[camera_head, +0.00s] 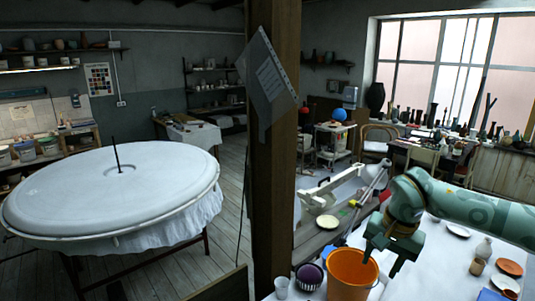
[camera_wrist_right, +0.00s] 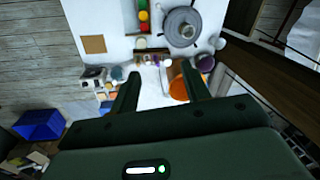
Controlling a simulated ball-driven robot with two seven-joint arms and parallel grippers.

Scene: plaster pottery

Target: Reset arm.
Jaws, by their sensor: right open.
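My right arm comes in from the right in the head view, in muted green. The orange bucket (camera_wrist_right: 179,90) shows there behind the right-hand finger. I cannot tell whether the gripper touches the bucket. My left arm and gripper are in neither view.
A large round white plaster disc (camera_head: 75,195) stands farther left.

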